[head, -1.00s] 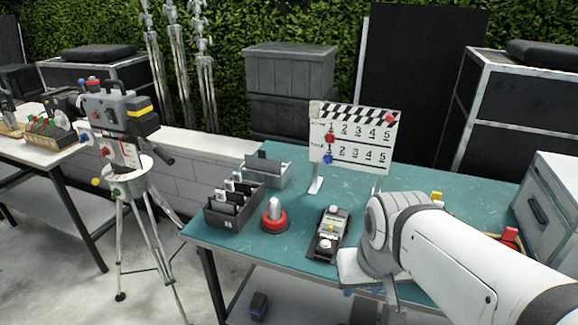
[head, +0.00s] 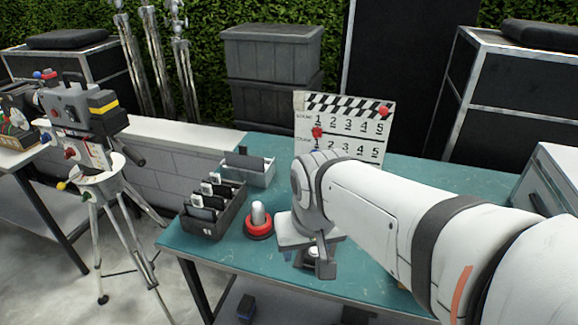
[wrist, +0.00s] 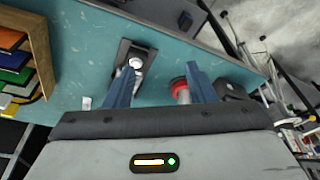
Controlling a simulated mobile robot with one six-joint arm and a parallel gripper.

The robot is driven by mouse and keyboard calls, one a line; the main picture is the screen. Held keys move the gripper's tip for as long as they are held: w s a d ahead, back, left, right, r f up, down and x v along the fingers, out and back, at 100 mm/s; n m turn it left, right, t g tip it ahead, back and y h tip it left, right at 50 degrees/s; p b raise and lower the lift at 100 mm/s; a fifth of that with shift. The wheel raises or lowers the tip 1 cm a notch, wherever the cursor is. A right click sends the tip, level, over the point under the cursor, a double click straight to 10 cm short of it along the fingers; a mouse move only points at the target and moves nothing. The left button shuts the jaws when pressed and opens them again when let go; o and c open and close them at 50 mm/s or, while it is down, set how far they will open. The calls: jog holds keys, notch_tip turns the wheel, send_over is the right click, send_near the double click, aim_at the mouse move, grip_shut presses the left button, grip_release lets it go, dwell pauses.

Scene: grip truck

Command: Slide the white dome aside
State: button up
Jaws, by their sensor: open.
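A dark oblong device with rounded white knobs lies on the teal table. In the wrist view the device (wrist: 124,50) shows a white dome (wrist: 135,62) near the left fingertip. In the head view, my gripper hides most of the device, and one pale knob (head: 313,252) shows. Left of it stands a pale rounded cap (head: 258,213) on a red ring (head: 259,229); the red ring also shows in the wrist view (wrist: 179,84), beside the right finger. My gripper (wrist: 160,70) is open and empty, pointing down over the table. I cannot tell whether a finger touches the dome.
A dark slotted box (head: 211,212) and a grey tray (head: 249,172) stand left on the table (head: 215,262). A clapperboard (head: 350,125) stands behind my arm. A grey cabinet (head: 548,180) is at the right. A camera on a tripod (head: 100,183) stands beyond the left edge.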

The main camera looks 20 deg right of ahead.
jog(key=w+d+f+m+g, duration=0.1)
jog(key=w+d+f+m, duration=0.1)
jog(key=w+d+m, duration=0.3)
jog(key=w+d+f+m+g, duration=0.1)
jog(key=w+d+f+m, duration=0.2)
jog(key=w+m, duration=0.7)
jog(key=w+d+f+m+b, duration=0.1)
jog(key=w+d+f+m, duration=0.2)
jog(key=w+d+m, duration=0.4)
jog(key=shift+w+d+f+m+g, duration=0.1)
jog(key=shift+w+m+g, duration=0.2)
jog(key=shift+w, duration=0.55)
jog(key=shift+w+f+m+g, duration=0.1)
jog(key=shift+w+m, duration=0.3)
jog(key=shift+w, duration=0.45)
jog(key=shift+w+d+f+m, duration=0.15)
jog(key=shift+f+m, duration=0.15)
jog(key=shift+f, duration=0.35)
notch_tip(320, 180, down, 7)
jog(key=shift+r, duration=0.1)
jog(key=shift+c, duration=0.3)
grip_shut()
